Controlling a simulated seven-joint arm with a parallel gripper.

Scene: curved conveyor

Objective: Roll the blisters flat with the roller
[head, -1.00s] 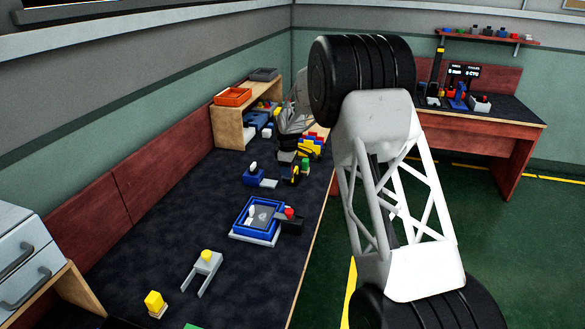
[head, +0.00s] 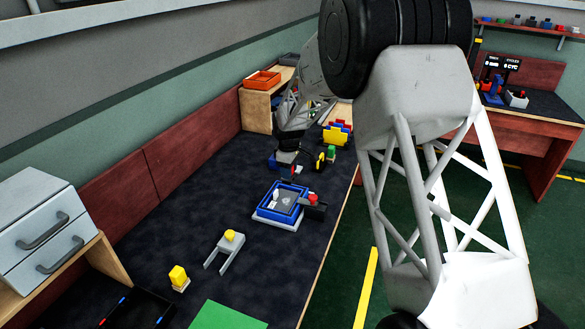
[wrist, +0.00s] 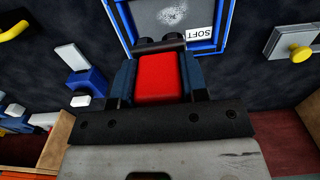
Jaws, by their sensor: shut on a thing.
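My gripper (wrist: 157,88) is shut on the red handle (wrist: 157,72) of a tool with a dark cylindrical end, which looks like the roller (wrist: 160,43). The blue-rimmed tray (wrist: 221,45) lies just beyond this end. Its grey sheet has a pale speckled patch (wrist: 173,15), perhaps the blisters, and a "SOFT" label; the top is cut off. I cannot tell whether the roller touches the tray. In the head view the tray (head: 263,214) stands on the bench, and my gripper (head: 288,157) is behind it, its fingertips too small to read.
A dark block with a red knob (head: 313,198) adjoins the tray's right side. A grey fork-shaped piece with a yellow knob (head: 230,236) stands nearer. A blue holder (wrist: 88,82) is left of my gripper in the wrist view. Grey drawers (head: 40,225) stand at left.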

